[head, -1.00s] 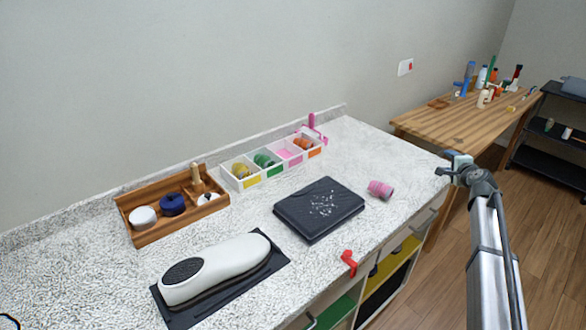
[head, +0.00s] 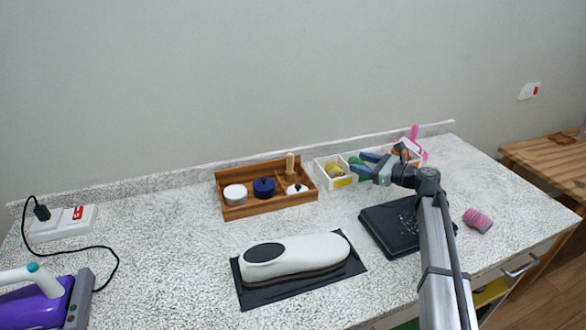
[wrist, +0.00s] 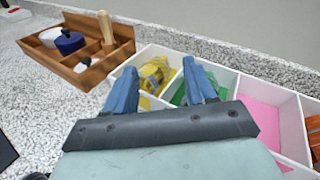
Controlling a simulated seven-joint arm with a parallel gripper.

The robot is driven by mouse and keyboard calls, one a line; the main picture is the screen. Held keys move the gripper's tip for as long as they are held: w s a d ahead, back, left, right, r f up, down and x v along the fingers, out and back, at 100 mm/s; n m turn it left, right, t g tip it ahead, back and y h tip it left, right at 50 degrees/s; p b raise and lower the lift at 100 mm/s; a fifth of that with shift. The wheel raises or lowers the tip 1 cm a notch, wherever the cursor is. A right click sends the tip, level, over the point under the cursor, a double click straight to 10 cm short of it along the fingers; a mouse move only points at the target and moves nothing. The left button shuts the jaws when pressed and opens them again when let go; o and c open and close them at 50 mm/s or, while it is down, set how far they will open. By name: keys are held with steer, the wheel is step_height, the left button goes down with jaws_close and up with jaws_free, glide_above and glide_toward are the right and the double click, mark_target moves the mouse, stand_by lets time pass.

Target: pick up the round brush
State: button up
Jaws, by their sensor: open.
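The wooden tray (head: 250,211) stands against the wall and holds several small tools. They are a white round piece (head: 235,194), a dark blue round piece (head: 264,187), a white piece with a black knob (head: 297,190) and an upright wooden handle (head: 290,163). I cannot tell for sure which one is the round brush. The tray also shows at the upper left of the wrist view (wrist: 92,77). My gripper (head: 361,164) is open and empty, right of the tray. In the wrist view its blue fingers (wrist: 160,67) point over the white divided box.
The white divided box (head: 334,185) with coloured compartments lies under my gripper. A white shoe (head: 310,252) on a dark mat, a black pad (head: 385,225) and a pink roll (head: 478,220) lie nearer. A purple device (head: 35,305) and cable are at left.

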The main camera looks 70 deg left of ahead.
mark_target(292, 158)
steer(key=s+g, duration=0.1)
steer(key=s, duration=0.3)
steer(key=s+a+g+h, duration=0.1)
steer(key=s+g, duration=0.1)
steer(key=s, duration=0.2)
steer(key=s+a+g, duration=0.1)
steer(key=s, duration=0.3)
steer(key=shift+s+n+g+h, duration=0.25)
steer(key=shift+n+g+h, duration=0.05)
steer(key=x, duration=0.8)
steer(key=shift+s+a, duration=0.1)
steer(key=shift+a, duration=0.2)
steer(key=shift+w+a+x, duration=0.1)
steer(key=shift+a+x, duration=0.05)
steer(key=shift+x, duration=1.1)
steer(key=shift+w+a+x, duration=0.1)
steer(key=shift+w+x, duration=0.05)
steer(key=shift+x, duration=1.1)
steer(key=shift+c, duration=0.2)
jaws_close()
